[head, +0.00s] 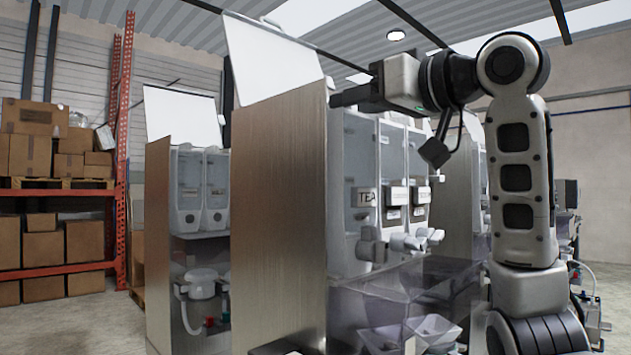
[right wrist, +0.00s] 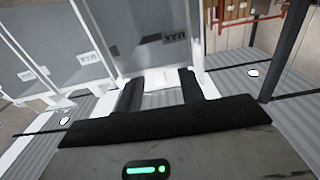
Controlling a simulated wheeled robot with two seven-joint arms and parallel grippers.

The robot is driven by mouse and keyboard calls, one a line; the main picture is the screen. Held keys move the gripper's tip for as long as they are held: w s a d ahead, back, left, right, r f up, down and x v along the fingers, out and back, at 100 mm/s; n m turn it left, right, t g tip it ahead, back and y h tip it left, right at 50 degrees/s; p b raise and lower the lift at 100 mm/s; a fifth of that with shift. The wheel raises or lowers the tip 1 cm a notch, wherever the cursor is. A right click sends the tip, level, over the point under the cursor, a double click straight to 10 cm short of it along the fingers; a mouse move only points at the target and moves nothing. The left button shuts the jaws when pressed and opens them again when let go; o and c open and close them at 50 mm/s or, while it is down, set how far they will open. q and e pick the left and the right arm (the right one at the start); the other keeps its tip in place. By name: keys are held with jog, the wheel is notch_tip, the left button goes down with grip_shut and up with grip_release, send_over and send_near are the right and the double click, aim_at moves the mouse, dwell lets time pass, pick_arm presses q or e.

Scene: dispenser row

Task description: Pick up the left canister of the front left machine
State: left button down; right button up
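The front left machine (head: 276,215) has a brushed-metal side and a raised white lid. Its left canister (head: 355,150) is a translucent bin with a TEA label and a white spout below; the canister (right wrist: 148,45) fills the upper middle of the right wrist view, upside down. My right gripper (head: 342,97) is above the canister's top in the head view. In the right wrist view its two dark fingers (right wrist: 160,80) stand apart, with a white edge of the canister between their tips. I cannot tell whether they touch it. My left gripper is not in view.
More canisters (head: 391,155) stand close on the right in the same machine. The raised lid (head: 268,62) stands at the gripper's left. Another machine (head: 185,250) is behind at left. White bowls (head: 433,328) sit low in front. Shelves with boxes (head: 30,150) are far left.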

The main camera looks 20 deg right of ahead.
jog(key=shift+w+a, duration=0.1)
jog(key=shift+w, duration=0.25)
jog(key=p+x, duration=0.2)
jog(key=x, duration=0.1)
jog(key=shift+w+a+r, duration=0.1)
jog(key=shift+w+r, duration=0.05)
jog(key=shift+w, duration=0.25)
jog(key=shift+w+a, duration=0.15)
jog(key=shift+w, duration=0.25)
grip_shut()
dwell(0.5)
